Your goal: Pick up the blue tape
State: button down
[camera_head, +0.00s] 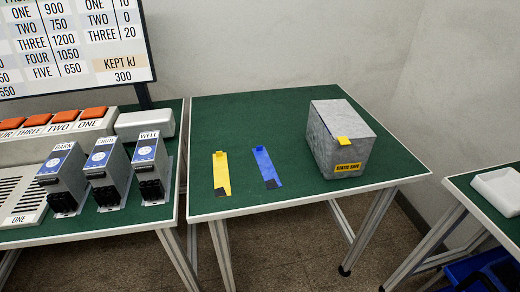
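The blue tape (266,168) is a flat strip lying on the green top of the middle table (240,118). It has a small tab at its far end and a dark patch at its near end. A similar yellow tape (221,174) lies to its left, apart from it. My gripper is not in view.
A grey box (328,142) with a yellow label stands on the table's right. Soft starter units (107,173), orange buttons (62,117) and a sign (75,45) are at left. A side table (477,208) holds a white tray (499,190). The tabletop around the tapes is clear.

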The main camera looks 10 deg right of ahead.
aim_at(271, 179)
jog(key=u, duration=0.8)
jog(key=i+l+u, duration=0.45)
jog(key=l+u, duration=0.2)
jog(key=i+l+u, duration=0.15)
jog(key=l+u, duration=0.15)
